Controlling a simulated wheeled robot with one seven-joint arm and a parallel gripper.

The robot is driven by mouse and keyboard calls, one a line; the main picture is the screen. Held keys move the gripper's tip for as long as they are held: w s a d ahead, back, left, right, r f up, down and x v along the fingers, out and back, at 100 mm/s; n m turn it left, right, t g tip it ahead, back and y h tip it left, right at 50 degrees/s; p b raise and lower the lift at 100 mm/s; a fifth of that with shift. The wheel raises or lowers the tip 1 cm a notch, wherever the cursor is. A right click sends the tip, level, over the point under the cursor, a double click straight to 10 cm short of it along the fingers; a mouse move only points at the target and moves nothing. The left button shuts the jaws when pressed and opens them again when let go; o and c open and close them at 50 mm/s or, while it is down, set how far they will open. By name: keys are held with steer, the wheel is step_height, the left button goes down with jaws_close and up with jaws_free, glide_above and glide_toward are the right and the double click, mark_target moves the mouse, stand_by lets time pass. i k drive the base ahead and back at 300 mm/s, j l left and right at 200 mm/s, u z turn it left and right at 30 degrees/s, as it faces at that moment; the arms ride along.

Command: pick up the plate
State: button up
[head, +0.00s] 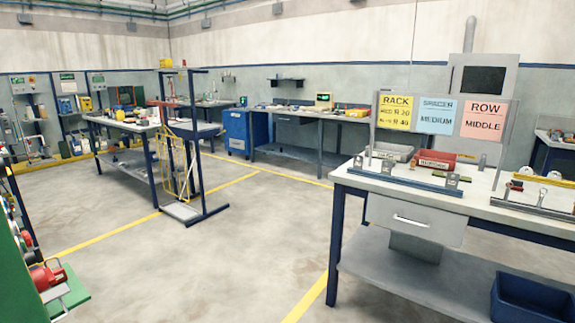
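I cannot make out for certain which thing is the plate. A white-topped workbench (350,180) stands at the right. A long blue-grey rack bar (405,182) lies along its front, with small upright metal pieces on or beside it, one of them a small greyish piece (452,180) near its right end. A second rack bar (535,208) lies further right with a few small parts behind it. These parts are too small to tell apart. My gripper is not in view.
Three signs, "RACK" (395,112), "SPACER MEDIUM" (436,115) and "ROW MIDDLE" (484,119), stand above the bench. A grey bin (393,152) and a red bin (436,159) are behind the rack. A blue crate (522,297) sits on the lower shelf. The middle floor is clear.

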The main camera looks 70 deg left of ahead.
mark_target(386, 170)
steer(key=u, duration=7.3)
steer(key=z, duration=1.75)
steer(key=k+l+z, duration=0.15)
steer(key=z, duration=0.25)
steer(key=l+z, duration=0.45)
steer(key=k+l+z, duration=0.1)
steer(key=z, duration=0.3)
steer(key=l+z, duration=0.7)
steer(key=z, duration=0.15)
